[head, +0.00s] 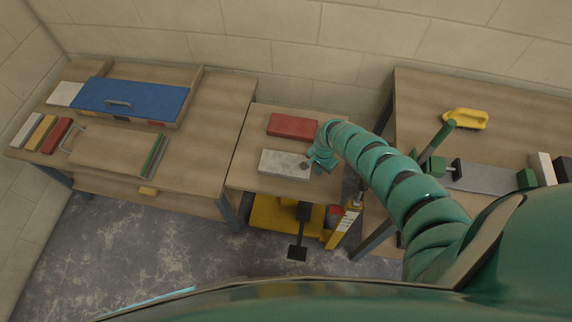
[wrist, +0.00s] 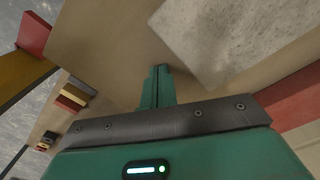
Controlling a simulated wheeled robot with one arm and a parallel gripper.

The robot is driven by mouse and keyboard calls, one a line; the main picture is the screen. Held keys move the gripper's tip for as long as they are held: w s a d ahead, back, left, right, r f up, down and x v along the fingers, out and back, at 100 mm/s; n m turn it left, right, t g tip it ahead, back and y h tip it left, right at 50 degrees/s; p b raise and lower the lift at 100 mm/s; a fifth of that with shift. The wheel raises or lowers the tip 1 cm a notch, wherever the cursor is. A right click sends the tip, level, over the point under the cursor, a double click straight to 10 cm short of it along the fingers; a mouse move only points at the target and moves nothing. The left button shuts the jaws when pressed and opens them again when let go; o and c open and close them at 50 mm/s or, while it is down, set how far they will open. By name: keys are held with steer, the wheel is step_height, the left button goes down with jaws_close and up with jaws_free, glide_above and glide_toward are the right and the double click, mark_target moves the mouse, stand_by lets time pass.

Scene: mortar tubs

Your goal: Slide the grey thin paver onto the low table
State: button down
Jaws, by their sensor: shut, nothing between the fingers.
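The grey thin paver (head: 284,164) lies flat on the wooden middle table (head: 245,178). It also shows at the top of the wrist view (wrist: 235,35). My gripper (head: 309,163) is at the paver's right end in the head view and partly covers it. In the wrist view, my gripper (wrist: 161,72) has its fingers together and empty, close to the paver's edge. I cannot tell whether they touch it. I cannot tell from the heights which surface is the low table.
A red paver (head: 292,125) lies behind the grey one. The left bench (head: 215,115) adjoins the middle table and holds a blue-lidded box (head: 135,99) and several small bars. A yellow cart (head: 270,213) stands below. The right bench (head: 415,100) carries a yellow-handled brush (head: 465,118).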

mark_target(285, 163)
steer(key=shift+f, duration=0.2)
steer(key=shift+r+p, duration=0.4)
steer(key=shift+p, duration=0.15)
steer(key=shift+a, duration=0.15)
steer(key=shift+w+a+f+b, duration=0.1)
steer(key=shift+w+a+b, duration=0.1)
steer(key=shift+a, duration=0.4)
steer(key=shift+w+a+r+b, duration=0.1)
steer(key=shift+a+b, duration=0.15)
steer(key=shift+a, duration=0.35)
steer(key=shift+w+a+f+b, duration=0.1)
steer(key=shift+w+a+b, duration=0.1)
steer(key=shift+a, duration=0.4)
steer(key=shift+w+a+b, duration=0.35)
steer(key=shift+a+b, duration=0.05)
steer(key=shift+a, duration=0.4)
steer(key=shift+w+a+b, duration=0.25)
steer(key=shift+a+b, duration=0.55)
steer(key=shift+a, duration=0.2)
steer(key=shift+w+a+b, duration=0.3)
steer(key=shift+a+b, duration=0.5)
steer(key=shift+a, duration=0.25)
steer(key=shift+w+a+b, duration=0.25)
steer(key=shift+a+b, duration=0.55)
steer(key=shift+a, duration=0.2)
steer(key=shift+w+a+b, duration=0.1)
steer(key=shift+a+b, duration=0.25)
steer(key=shift+a, duration=0.2)
steer(key=shift+a, duration=0.1)
